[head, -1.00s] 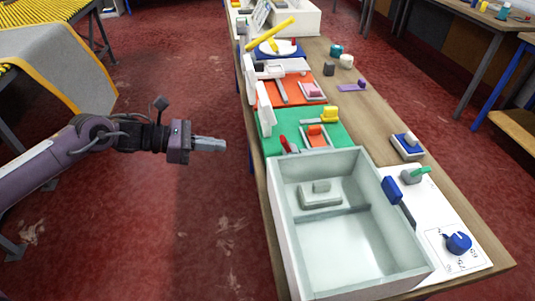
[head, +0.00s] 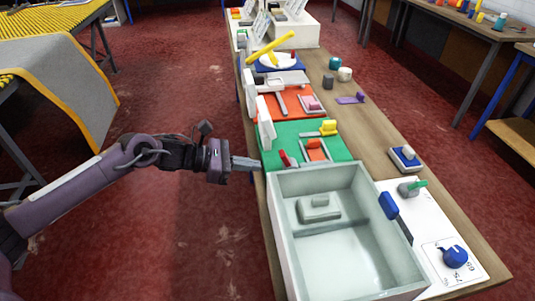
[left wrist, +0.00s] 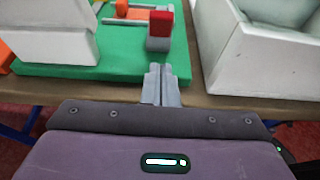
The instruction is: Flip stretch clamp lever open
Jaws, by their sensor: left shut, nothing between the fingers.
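A red lever (head: 284,157) stands at the near left part of a green board (head: 345,152) on the workbench. In the left wrist view the red lever (left wrist: 160,22) has a grey lower part and stands just beyond my fingertips. It looks upright there, and I cannot tell its exact angle. My left gripper (head: 258,166) is shut and empty at the bench's left edge, left of the lever and apart from it. The left wrist view shows its closed fingers (left wrist: 162,72) pointing at the board's near edge. My right gripper is in neither view.
A pale open box (head: 345,260) stands right beside the green board, close to my left gripper. A white upright block (head: 265,125) stands on the board's left edge. Orange boards (head: 290,100) lie farther back.

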